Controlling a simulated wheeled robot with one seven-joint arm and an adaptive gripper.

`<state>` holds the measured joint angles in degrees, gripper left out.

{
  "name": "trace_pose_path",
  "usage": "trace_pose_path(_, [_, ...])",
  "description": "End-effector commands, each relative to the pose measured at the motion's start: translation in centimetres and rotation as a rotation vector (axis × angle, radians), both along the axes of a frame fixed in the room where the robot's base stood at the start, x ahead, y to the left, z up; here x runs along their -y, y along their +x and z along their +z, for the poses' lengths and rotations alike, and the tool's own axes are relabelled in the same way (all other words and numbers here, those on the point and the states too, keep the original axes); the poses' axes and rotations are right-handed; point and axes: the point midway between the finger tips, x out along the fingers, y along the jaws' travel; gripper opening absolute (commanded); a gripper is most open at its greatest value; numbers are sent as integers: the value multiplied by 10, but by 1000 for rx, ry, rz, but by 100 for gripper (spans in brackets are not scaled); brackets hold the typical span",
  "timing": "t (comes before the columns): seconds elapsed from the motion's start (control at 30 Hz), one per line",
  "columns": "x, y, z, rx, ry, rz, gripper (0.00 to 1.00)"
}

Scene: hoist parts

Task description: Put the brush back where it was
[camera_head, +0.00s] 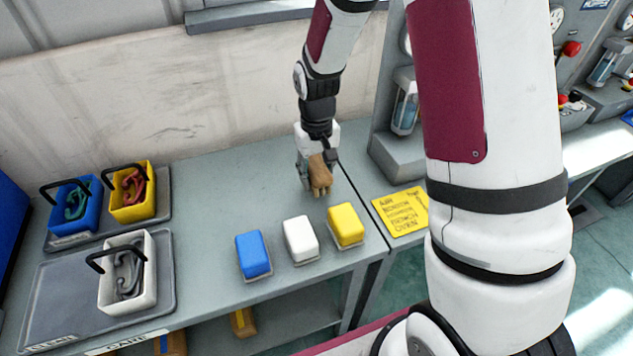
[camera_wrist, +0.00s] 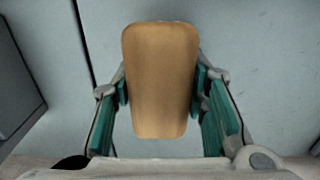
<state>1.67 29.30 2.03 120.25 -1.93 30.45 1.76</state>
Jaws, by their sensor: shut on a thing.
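The brush (camera_head: 320,176) has a tan wooden body. My gripper (camera_head: 318,168) is shut on it at the back of the grey bench (camera_head: 215,190). In the wrist view the brush (camera_wrist: 160,80) sits between the two teal finger pads of my gripper (camera_wrist: 161,88), with its broad wooden face toward the camera. Its underside is hidden there. I cannot tell whether the brush touches the bench or is just above it.
Blue (camera_head: 253,255), white (camera_head: 300,240) and yellow (camera_head: 346,225) blocks stand in a row in front of the brush. Trays with blue (camera_head: 72,208), yellow (camera_head: 132,192) and white (camera_head: 127,272) bins are at left. A yellow sign (camera_head: 402,212) lies at right. Brown-and-yellow items (camera_head: 243,322) lie on the lower shelf.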

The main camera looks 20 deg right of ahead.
Motion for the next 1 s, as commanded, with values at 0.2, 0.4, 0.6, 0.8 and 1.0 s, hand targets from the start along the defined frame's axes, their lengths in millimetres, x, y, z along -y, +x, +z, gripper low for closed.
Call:
trace_pose_path(0.2, [0,-1,-29,-4,0,0,5])
trace_pose_path(0.4, [0,0,-32,0,0,0,5])
trace_pose_path(0.6, [0,0,-36,-1,0,0,5])
trace_pose_path(0.8, [0,0,-36,-1,0,0,60])
trace_pose_path(1.0, [0,0,-35,-1,0,0,60])
